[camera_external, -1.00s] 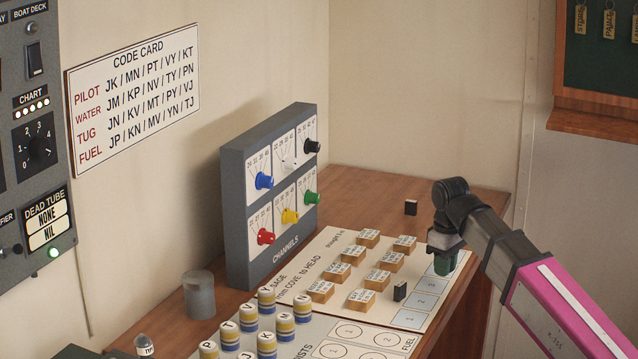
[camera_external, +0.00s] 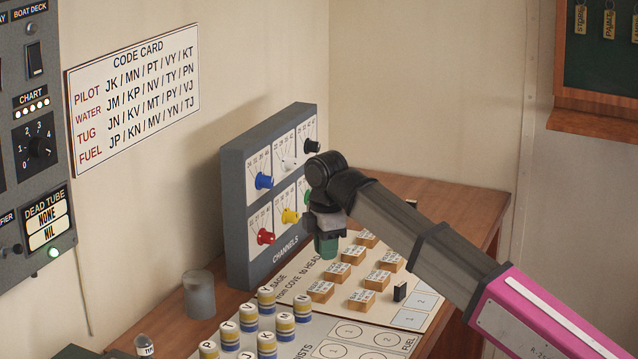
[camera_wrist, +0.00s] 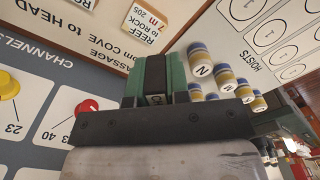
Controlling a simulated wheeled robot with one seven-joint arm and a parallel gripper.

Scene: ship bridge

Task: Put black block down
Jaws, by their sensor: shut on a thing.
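My gripper (camera_external: 327,248) hangs in front of the channels panel, above the left edge of the passage card (camera_external: 430,322). In the wrist view its green fingers (camera_wrist: 157,80) are shut on a black block (camera_wrist: 156,72) with a pale end. The held block is hidden in the outside view. Another black block (camera_external: 400,291) stands on the passage card, beside the numbered pale blue squares (camera_external: 410,318). A further dark block at the back of the desk is mostly hidden behind my arm.
Several labelled wooden blocks (camera_external: 361,300) stand in rows on the passage card. The grey channels panel (camera_external: 236,210) with coloured knobs rises close behind my gripper. Striped cylinders (camera_external: 267,343) stand at the front left, near a grey cup (camera_external: 199,296).

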